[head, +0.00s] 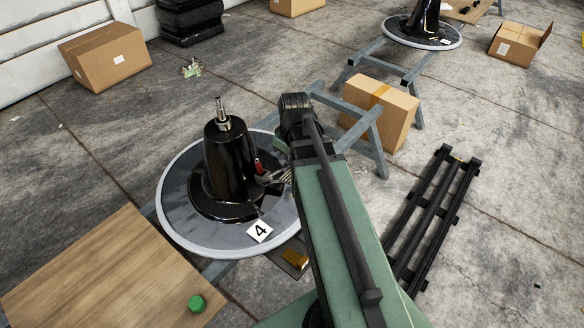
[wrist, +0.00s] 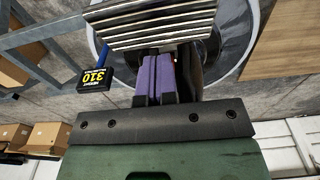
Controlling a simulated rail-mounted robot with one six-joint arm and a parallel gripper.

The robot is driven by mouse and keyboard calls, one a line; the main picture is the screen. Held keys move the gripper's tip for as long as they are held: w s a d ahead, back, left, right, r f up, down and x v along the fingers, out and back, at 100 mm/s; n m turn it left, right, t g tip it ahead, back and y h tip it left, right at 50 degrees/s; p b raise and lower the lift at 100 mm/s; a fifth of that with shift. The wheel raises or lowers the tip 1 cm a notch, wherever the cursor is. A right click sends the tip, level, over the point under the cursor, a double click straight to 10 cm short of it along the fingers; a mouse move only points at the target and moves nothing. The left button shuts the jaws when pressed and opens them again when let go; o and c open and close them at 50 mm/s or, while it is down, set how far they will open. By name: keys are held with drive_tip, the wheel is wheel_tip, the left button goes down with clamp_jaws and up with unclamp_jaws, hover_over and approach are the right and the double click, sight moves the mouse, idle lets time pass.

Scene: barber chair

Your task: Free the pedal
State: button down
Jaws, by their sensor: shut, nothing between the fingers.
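The chair base is a glossy black column (head: 227,160) standing upright on a round grey disc (head: 177,222) labelled 4. A ridged metal pedal (head: 279,176) sticks out from its right side, beside a small red part (head: 258,166). In the wrist view the ridged pedal (wrist: 150,25) spans the top centre, just past my gripper (wrist: 160,57). The purple fingers are shut together with nothing between them, and their tips reach the pedal's edge. I cannot tell whether they touch it. In the head view my arm hides the fingers.
A blue-handled item with a black 310 tag (wrist: 93,80) lies left of the fingers. A grey trestle (head: 368,140) and a cardboard box (head: 380,110) stand right of the disc. Black rails (head: 436,215) lie at right.

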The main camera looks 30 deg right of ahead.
drive_tip(key=shift+f, duration=0.1)
drive_tip(key=shift+s+d+f+b, duration=0.25)
drive_tip(key=shift+s+f+b, duration=0.5)
drive_tip(key=shift+b, duration=0.1)
drive_tip(key=shift+s+d+f+b, duration=0.5)
drive_tip(key=shift+s+f+b, duration=0.85)
drive_tip(key=shift+f+b, duration=1)
drive_tip(key=w+r+p, duration=0.1)
drive_tip(key=r+p, duration=0.1)
drive_tip(key=w+r+p, duration=0.1)
drive_tip(key=r+p, duration=0.1)
drive_tip(key=w+a+r+p, duration=0.1)
drive_tip(key=r+p, duration=0.1)
drive_tip(key=shift+w+r+p, duration=0.15)
drive_tip(key=shift+r+p, duration=0.2)
drive_tip(key=shift+a+f, duration=0.1)
drive_tip(key=shift+f, duration=0.05)
